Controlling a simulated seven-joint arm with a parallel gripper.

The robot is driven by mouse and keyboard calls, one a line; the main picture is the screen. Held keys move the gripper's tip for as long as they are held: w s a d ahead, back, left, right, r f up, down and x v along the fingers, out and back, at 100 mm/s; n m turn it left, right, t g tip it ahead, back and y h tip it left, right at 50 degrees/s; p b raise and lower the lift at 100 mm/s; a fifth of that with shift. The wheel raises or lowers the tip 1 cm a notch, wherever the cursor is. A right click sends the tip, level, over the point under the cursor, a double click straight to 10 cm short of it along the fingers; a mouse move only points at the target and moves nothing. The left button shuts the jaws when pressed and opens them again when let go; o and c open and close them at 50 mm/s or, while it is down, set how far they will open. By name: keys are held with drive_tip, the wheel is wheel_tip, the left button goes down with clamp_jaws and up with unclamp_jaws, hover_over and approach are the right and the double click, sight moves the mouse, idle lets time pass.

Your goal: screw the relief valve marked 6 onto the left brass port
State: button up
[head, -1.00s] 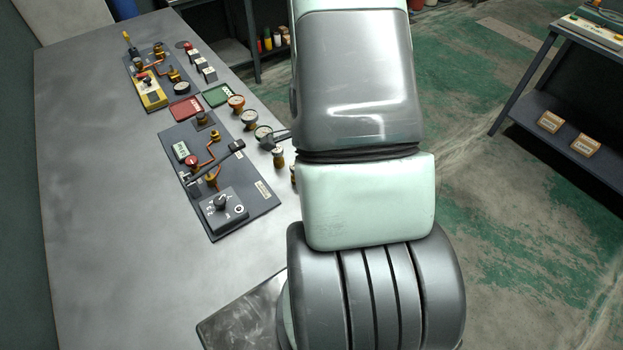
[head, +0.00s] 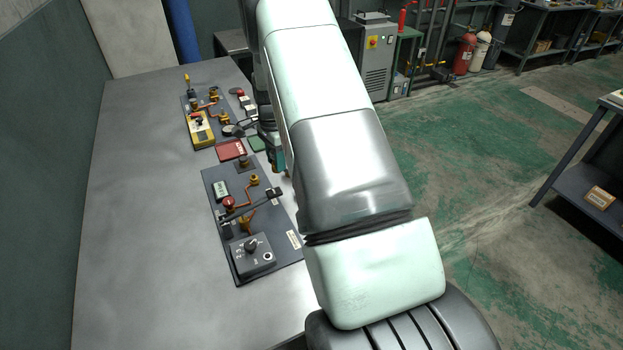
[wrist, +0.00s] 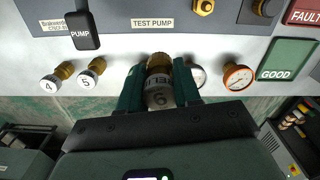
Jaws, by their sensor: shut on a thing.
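The relief valve marked 6 (wrist: 158,98) is a metal cylinder with a brass part, between the teal fingers of my gripper (wrist: 160,76) in the wrist view. My gripper is shut on it, at the bench's edge beside the test pump board. In the head view my gripper (head: 277,158) shows only in part beside my arm; the valve is hidden there. Brass ports show on the near board, one at its upper end (head: 254,180) and one lower (head: 245,226). I cannot tell which is the left port the task names.
Valves marked 4 (wrist: 56,76) and 5 (wrist: 91,73) stand left of my gripper. A gauge (wrist: 237,77) and a green GOOD plate (wrist: 286,60) are on its right. The pump lever (head: 255,205) crosses the near board. The left of the bench (head: 140,220) is clear.

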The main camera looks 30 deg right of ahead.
drive_tip(key=shift+n, duration=0.7)
drive_tip(key=w+a, duration=0.3)
drive_tip(key=w, duration=0.1)
drive_tip(key=w+a, duration=0.2)
drive_tip(key=shift+w+a+r, duration=0.15)
drive_tip(key=shift+a+r, duration=0.15)
drive_tip(key=shift+f, duration=2.1)
drive_tip(key=shift+f, duration=0.95)
drive_tip(key=shift+m, duration=1.7)
drive_tip(key=m, duration=0.3)
drive_tip(key=shift+f+m, duration=0.1)
drive_tip(key=shift+m, duration=0.2)
